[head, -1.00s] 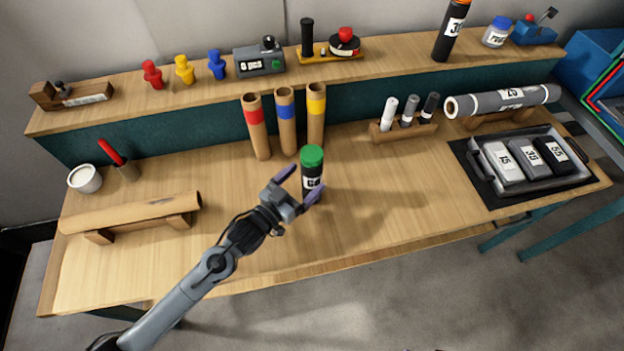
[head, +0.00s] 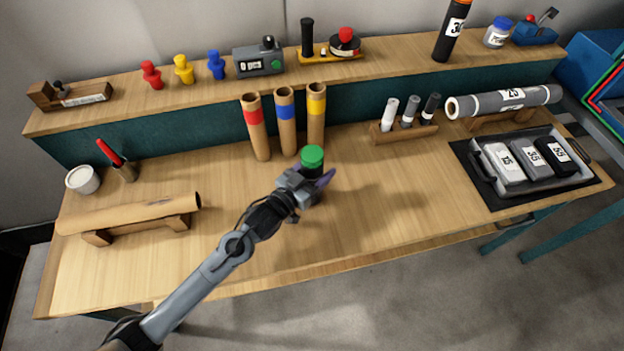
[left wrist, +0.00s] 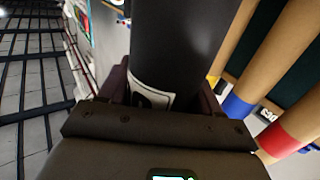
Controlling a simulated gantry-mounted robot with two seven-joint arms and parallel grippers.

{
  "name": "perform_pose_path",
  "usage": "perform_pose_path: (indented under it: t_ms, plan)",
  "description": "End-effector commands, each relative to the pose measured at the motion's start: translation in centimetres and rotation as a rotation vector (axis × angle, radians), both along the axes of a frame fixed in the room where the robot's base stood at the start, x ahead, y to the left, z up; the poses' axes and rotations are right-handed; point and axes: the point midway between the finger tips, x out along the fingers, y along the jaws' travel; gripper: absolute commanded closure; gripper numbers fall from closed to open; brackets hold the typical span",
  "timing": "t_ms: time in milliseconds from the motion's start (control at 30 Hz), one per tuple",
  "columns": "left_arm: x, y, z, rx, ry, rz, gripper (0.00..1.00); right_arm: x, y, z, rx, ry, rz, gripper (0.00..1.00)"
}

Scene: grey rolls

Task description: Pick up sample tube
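The sample tube is a black cylinder with a green cap (head: 312,156), upright on the bench near its middle. My left gripper (head: 314,182) is at the tube's body below the cap and hides most of it in the head view. In the left wrist view the black tube (left wrist: 180,45) stands between the two dark fingers, with part of its white label (left wrist: 152,98) showing. The fingers lie close along both sides; whether they press on it I cannot tell. My right gripper is out of view.
Three cardboard tubes with red (head: 254,117), blue (head: 285,111) and yellow (head: 316,105) bands stand just behind. A brown roll on a cradle (head: 130,213) lies left. A marker rack (head: 405,133) and a tray (head: 545,183) are right. The bench front is clear.

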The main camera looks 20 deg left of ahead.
Motion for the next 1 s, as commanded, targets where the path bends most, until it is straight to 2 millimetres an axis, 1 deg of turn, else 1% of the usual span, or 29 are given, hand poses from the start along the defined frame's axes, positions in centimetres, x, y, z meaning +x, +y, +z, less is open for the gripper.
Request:
perform_pose_path:
  t_ms: [33,100,200,433,567,767,900,933,1000]
  plan:
    - [0.0,0.0,0.0,0.0,0.0,0.0,0.46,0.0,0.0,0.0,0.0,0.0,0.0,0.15]
    - [0.0,0.0,0.0,0.0,0.0,0.0,0.57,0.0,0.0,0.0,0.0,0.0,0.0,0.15]
    - [0.0,0.0,0.0,0.0,-0.001,0.0,0.69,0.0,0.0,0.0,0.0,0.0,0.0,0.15]
    - [0.0,0.0,0.1,0.0,-0.001,0.0,0.7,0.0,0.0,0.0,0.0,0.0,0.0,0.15]
    - [0.0,0.0,0.5,-0.001,-0.002,0.0,0.7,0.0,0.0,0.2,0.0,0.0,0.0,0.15]
    - [0.0,0.0,2.2,0.0,-0.002,0.0,0.7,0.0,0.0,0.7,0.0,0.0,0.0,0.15]
    - [0.0,0.0,4.3,0.0,-0.003,-0.001,0.7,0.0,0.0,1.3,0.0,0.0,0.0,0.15]
    - [-0.1,-0.3,4.7,-0.002,-0.003,-0.002,0.7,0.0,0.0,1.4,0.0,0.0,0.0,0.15]
    - [-0.5,-1.6,5.2,-0.005,-0.002,-0.002,0.7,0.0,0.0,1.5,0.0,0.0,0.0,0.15]
